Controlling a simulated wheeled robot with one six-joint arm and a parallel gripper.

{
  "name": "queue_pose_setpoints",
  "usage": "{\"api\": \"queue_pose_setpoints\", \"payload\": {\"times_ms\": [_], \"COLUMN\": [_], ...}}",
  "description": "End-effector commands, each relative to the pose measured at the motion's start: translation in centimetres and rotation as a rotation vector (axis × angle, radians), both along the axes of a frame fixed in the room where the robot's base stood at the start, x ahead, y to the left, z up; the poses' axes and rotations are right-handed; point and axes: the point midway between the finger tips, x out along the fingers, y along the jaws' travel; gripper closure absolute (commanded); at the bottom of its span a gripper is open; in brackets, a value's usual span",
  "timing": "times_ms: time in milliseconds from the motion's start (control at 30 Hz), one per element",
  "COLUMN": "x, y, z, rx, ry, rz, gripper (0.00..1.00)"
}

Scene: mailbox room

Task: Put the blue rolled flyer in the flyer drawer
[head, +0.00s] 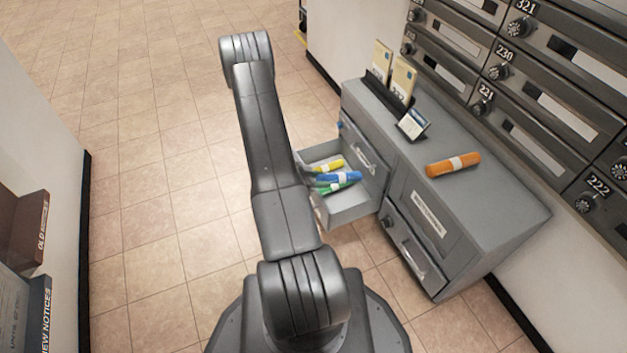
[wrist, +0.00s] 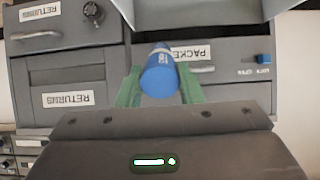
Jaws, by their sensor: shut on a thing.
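The blue rolled flyer (wrist: 160,82) is between the green fingers of my gripper (wrist: 158,88), which is shut on it. In the head view the blue flyer (head: 352,176) shows over the open grey drawer (head: 350,209); whether it touches anything inside is unclear. A yellow rolled flyer (head: 328,165) shows beside it in the drawer area. Something green shows just below the blue flyer; I cannot tell whether it is a finger or another flyer. My arm hides most of the gripper in the head view. The wrist picture shows the cabinet labels upside down.
An orange rolled flyer (head: 453,165) lies on the grey cabinet top (head: 500,195). A holder with envelopes (head: 392,90) and a small card (head: 413,123) stand there too. Numbered mailboxes (head: 530,85) line the wall. A blue lock knob (wrist: 263,58) sits on the cabinet front. Tiled floor (head: 150,150) is clear at left.

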Motion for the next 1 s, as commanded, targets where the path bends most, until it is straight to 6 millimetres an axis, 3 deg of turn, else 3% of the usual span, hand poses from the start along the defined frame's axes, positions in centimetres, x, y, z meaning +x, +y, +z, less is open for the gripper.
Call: {"api": "queue_pose_setpoints", "payload": {"times_ms": [300, 600, 1000], "x": [0.9, 1.3, 1.5], "y": [-2.5, -3.6, -4.2], "z": [-3.2, -6.3, -7.4], "rx": [0.001, 0.000, 0.000], "ry": [0.000, -0.001, 0.000], "rz": [-0.001, -0.001, 0.001], "gripper": [0.88, 0.88, 0.88]}}
